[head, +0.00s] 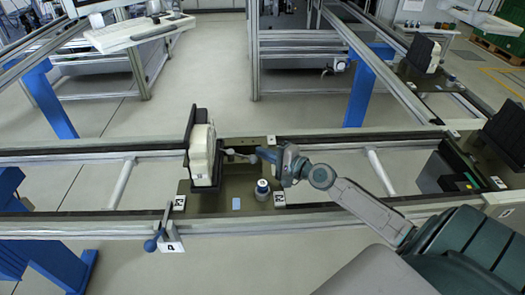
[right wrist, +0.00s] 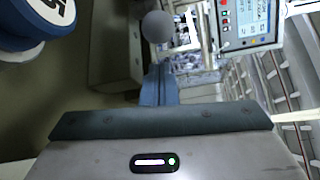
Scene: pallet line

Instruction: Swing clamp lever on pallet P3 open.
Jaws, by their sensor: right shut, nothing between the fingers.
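A dark pallet (head: 237,190) sits on the rail line in the middle of the head view; I cannot read its number for sure. It carries a white block (head: 203,155) against a black upright plate (head: 190,135). A grey clamp lever (head: 238,154) with a ball end extends right from the block. The ball also shows in the right wrist view (right wrist: 157,27), just beyond my fingertips. My right gripper (head: 265,154) is shut and empty, right beside the ball; I cannot tell whether they touch. Its fingers show in the right wrist view (right wrist: 160,85). My left gripper is not in view.
A blue-knobbed lever (head: 153,243) stands at the front rail (head: 270,226). Another pallet with a black plate (head: 505,135) is at the right. The rails left of the pallet are clear.

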